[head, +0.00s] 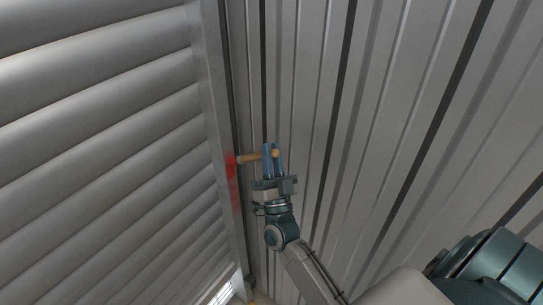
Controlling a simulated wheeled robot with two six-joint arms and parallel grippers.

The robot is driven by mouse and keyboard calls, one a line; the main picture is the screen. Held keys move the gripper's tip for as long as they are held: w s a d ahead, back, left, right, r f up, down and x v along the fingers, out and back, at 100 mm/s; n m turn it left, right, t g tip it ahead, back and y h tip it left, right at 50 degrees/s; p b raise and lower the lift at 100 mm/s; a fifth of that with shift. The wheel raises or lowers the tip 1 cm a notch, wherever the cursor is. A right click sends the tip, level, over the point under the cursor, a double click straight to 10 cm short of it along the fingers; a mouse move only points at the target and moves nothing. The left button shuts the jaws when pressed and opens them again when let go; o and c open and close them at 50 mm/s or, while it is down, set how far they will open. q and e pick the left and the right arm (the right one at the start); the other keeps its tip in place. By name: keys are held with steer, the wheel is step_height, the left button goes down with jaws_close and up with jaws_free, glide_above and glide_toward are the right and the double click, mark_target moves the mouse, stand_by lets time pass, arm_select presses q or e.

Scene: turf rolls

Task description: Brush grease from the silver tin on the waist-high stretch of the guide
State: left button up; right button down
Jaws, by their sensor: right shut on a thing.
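My right gripper (271,152) is shut on a brush with a wooden handle (257,157), held crosswise with its left end at the guide. The guide (213,92) is a grey metal channel running down along the edge of the slatted shutter. A red smear (231,172) shows on the guide beside the brush's left end. The bristles are too small to make out, and I cannot tell whether they touch the guide. The silver tin and my left gripper are not in view.
The grey slatted shutter (105,140) fills the left side. A ribbed metal wall (395,110) stands behind and to the right of the gripper. A bright opening (222,293) shows at the bottom of the shutter. No loose obstacle shows around the gripper.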

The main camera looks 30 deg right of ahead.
steer(key=shift+r+p, duration=1.2)
steer(key=shift+r, duration=1.3)
steer(key=shift+s, duration=0.1)
steer(key=shift+s+d, duration=0.35)
steer(key=shift+s, duration=0.5)
steer(key=shift+s+d, duration=0.4)
steer(key=shift+s, duration=0.5)
steer(key=shift+s+d, duration=0.35)
steer(key=shift+s, duration=0.5)
